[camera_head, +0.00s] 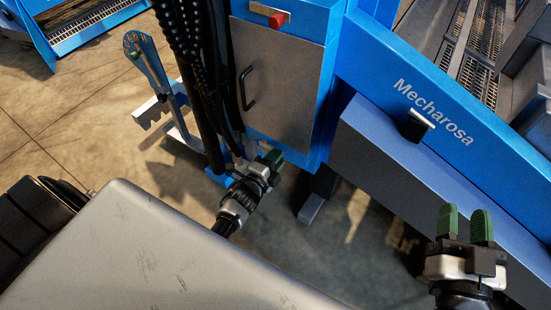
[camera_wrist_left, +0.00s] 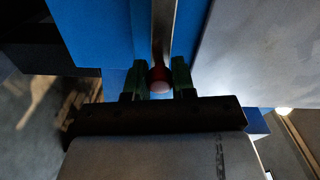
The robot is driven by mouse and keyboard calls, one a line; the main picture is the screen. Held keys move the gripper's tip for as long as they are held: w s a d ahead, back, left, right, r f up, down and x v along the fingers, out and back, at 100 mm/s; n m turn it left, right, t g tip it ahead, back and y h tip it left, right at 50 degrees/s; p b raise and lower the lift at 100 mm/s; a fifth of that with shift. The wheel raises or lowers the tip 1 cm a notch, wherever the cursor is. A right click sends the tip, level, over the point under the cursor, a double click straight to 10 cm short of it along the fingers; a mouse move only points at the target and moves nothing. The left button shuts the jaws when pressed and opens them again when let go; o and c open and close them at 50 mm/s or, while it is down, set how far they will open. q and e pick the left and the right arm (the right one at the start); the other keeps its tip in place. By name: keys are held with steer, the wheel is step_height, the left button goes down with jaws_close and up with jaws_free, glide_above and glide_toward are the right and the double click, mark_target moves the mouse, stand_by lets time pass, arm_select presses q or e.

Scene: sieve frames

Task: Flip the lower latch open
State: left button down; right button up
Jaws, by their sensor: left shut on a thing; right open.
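The blue machine cabinet has a grey door (camera_head: 275,85) with a black handle. An upper latch with a red knob (camera_head: 277,20) sits above the door. My left gripper (camera_head: 272,160) is at the cabinet's lower left corner, below the door. In the left wrist view its green fingers (camera_wrist_left: 159,82) are on either side of a red-tipped lower latch (camera_wrist_left: 159,77), shut on it. The lower latch is mostly hidden by the gripper in the head view. My right gripper (camera_head: 465,224) is open and empty, in front of the long blue beam.
A dark box (camera_head: 410,170) runs under the blue beam marked Mecharosa (camera_head: 435,110), which carries a black-and-silver clip (camera_head: 416,125). Black hoses (camera_head: 190,50) hang left of the door. Concrete floor (camera_head: 70,110) is open at left.

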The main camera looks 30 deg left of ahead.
arm_select(q)
steer(key=shift+f+m, duration=0.15)
steer(key=shift+m, duration=0.15)
arm_select(e)
steer(key=shift+s+r+t, duration=0.1)
steer(key=shift+r+t, duration=0.3)
arm_select(q)
steer(key=c, duration=0.9)
jaws_free()
steer(key=shift+s, duration=0.1)
steer(key=shift+s+a+p, duration=0.2)
steer(key=shift+s+p, duration=0.4)
steer(key=shift+s, duration=2.05)
steer(key=shift+s+a+p, duration=0.2)
steer(key=shift+s+p, duration=0.4)
steer(key=shift+s, duration=2.05)
arm_select(e)
step_height(320, 180, down, 7)
steer(key=s+d+g+h, duration=0.1)
steer(key=g, duration=0.5)
steer(key=shift+d+f+g+h, duration=0.2)
steer(key=shift+d+g+h, duration=0.1)
steer(key=shift+g+h, duration=0.1)
steer(key=shift+s, duration=0.1)
